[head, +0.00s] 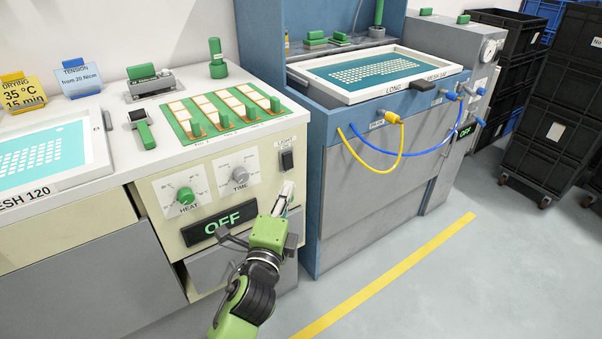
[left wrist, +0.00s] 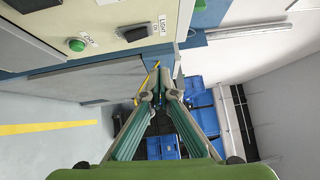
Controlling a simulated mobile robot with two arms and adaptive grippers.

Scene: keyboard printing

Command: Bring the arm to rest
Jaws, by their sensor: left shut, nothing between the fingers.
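My left arm, with its green wrist (head: 268,233), reaches up from the bottom of the head view. My left gripper (head: 286,190) is shut and empty, in front of the right end of the cream control panel (head: 160,222). In the head view its tip appears just below the black light switch (head: 287,160); the exact gap is hard to tell. In the left wrist view the closed fingers (left wrist: 160,84) point away from the camera with nothing between them. The switch also shows there (left wrist: 135,33), at the upper left. My right gripper is not in view.
The panel has a green heat knob (head: 186,196), a grey time knob (head: 240,175) and a display reading OFF (head: 222,225). A blue-sided machine (head: 315,200) with yellow and blue hoses stands to the right. Black crates (head: 550,120) stand at far right. Floor around the yellow line (head: 400,265) is clear.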

